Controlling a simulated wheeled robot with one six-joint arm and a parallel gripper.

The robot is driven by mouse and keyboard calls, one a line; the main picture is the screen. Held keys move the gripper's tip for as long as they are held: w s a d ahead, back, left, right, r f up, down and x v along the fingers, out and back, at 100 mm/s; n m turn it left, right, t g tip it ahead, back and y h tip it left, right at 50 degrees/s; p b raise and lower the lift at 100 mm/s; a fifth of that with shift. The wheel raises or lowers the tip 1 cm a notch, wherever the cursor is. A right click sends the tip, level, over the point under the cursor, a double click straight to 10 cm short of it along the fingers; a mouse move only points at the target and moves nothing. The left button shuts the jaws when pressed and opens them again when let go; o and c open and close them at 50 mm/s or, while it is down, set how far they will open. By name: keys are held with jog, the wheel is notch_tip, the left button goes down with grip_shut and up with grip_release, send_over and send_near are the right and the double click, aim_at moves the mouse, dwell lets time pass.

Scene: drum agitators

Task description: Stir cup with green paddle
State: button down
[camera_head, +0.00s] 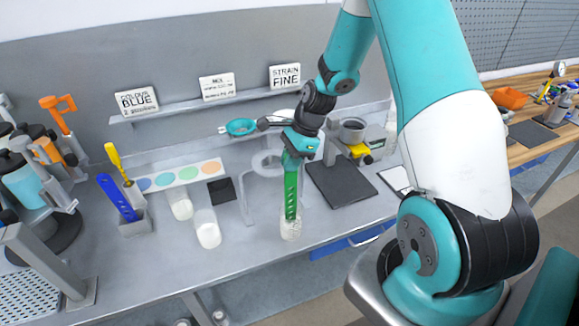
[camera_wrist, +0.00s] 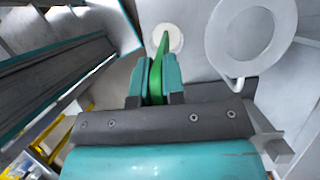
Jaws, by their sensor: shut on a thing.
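My gripper (camera_head: 294,152) is shut on the upper end of the green paddle (camera_head: 291,190), which hangs nearly upright. The paddle's lower end is at the mouth of a small whitish clear cup (camera_head: 291,229) near the front edge of the bench. How deep it reaches inside is hard to tell. In the wrist view the gripper fingers (camera_wrist: 155,78) pinch the green paddle (camera_wrist: 161,50), and its tip overlaps the round white cup (camera_wrist: 168,38).
Two cups with white contents (camera_head: 207,230) (camera_head: 181,206) stand to the left. A blue paddle (camera_head: 118,198) and yellow paddle (camera_head: 115,160) stand in a holder. A grey ring stand (camera_head: 247,195) is close left of the green paddle. A dark pad (camera_head: 341,184) lies right.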

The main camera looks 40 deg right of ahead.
jog(key=shift+r, duration=5.2)
